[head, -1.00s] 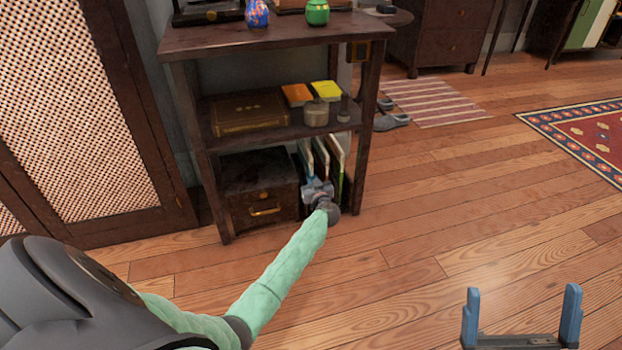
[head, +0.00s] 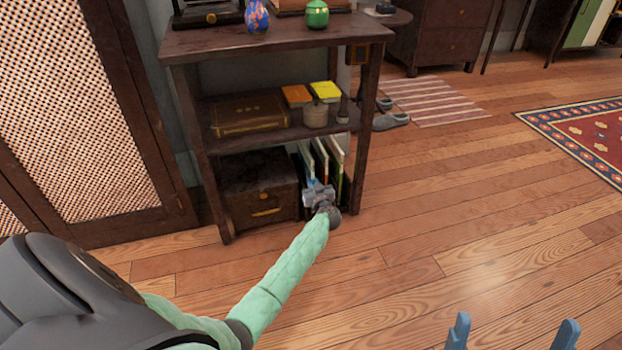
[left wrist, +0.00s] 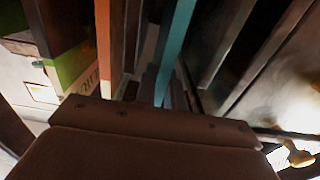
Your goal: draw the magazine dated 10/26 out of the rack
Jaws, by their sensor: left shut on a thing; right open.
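Several thin magazines (head: 320,157) stand upright side by side in the rack on the bottom shelf, right of the drawer box. No date is legible. My left gripper (head: 318,190) is at their front edges, shut on one; its jaws and the held magazine's edge are partly hidden, so I cannot tell which it is. The left wrist view shows an orange-edged magazine (left wrist: 103,45), a green-edged one (left wrist: 72,66) and a teal upright strip (left wrist: 175,50) near the middle. My right gripper (head: 513,330) is open and empty at the bottom right, over the floor.
The dark wooden shelf unit (head: 280,45) has a post close right of the magazines. The drawer box (head: 260,185) stands left of them. A brown book (head: 248,115), yellow book (head: 325,91) and small jar (head: 316,115) sit above. The floor in front is clear.

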